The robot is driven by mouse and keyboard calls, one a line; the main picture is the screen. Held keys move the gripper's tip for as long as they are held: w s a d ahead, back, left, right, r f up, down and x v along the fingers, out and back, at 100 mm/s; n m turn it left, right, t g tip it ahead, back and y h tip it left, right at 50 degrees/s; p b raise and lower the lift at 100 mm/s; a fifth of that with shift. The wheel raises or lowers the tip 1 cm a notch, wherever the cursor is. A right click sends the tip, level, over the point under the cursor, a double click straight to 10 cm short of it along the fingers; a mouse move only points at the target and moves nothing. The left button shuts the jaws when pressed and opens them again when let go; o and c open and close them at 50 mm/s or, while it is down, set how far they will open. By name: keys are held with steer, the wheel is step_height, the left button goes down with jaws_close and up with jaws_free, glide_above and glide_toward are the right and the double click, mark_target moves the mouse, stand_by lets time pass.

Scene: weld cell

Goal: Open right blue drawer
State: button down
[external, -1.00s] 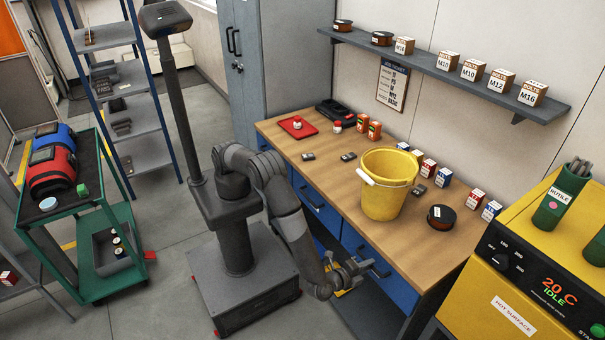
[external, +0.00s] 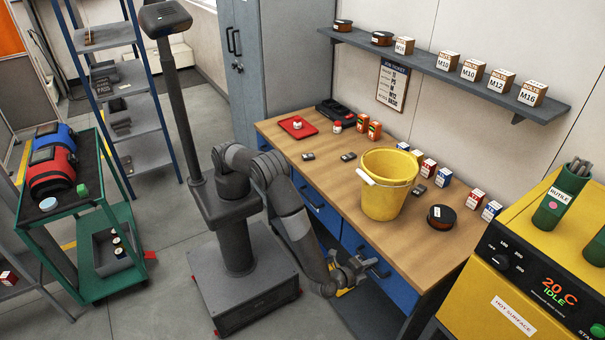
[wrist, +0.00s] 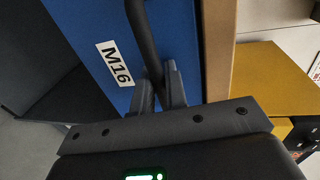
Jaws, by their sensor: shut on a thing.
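The right blue drawer (external: 401,292) is in the workbench front, below the bench top. Its face shows close up in the wrist view (wrist: 88,35), with a white M16 label (wrist: 116,64). It looks flush with the bench front, though my arm partly covers it. Its dark bar handle (wrist: 142,38) runs down between my fingers. My gripper (wrist: 162,88) is shut on the handle, with one finger on either side. In the external view my gripper (external: 364,268) is at the drawer front, and hides part of the handle.
A left blue drawer (external: 318,208) sits beside it. On the bench top (external: 335,183) stand a yellow bucket (external: 387,186), a dark spool (external: 441,216) and small boxes. A yellow oven (external: 520,285) stands close on the right. Open floor lies left of my base.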

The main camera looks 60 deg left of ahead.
steer(key=shift+s, duration=0.1)
steer(key=f+v, duration=0.3)
steer(key=v, duration=1.2)
steer(key=s+f+v, duration=0.1)
steer(key=f+v, duration=0.2)
steer(key=v, duration=1.3)
steer(key=shift+s+f, duration=0.25)
steer(key=shift+s, duration=0.25)
steer(key=c, duration=1.8)
jaws_free()
steer(key=v, duration=1)
steer(key=shift+s, duration=0.4)
steer(key=shift+r, duration=0.1)
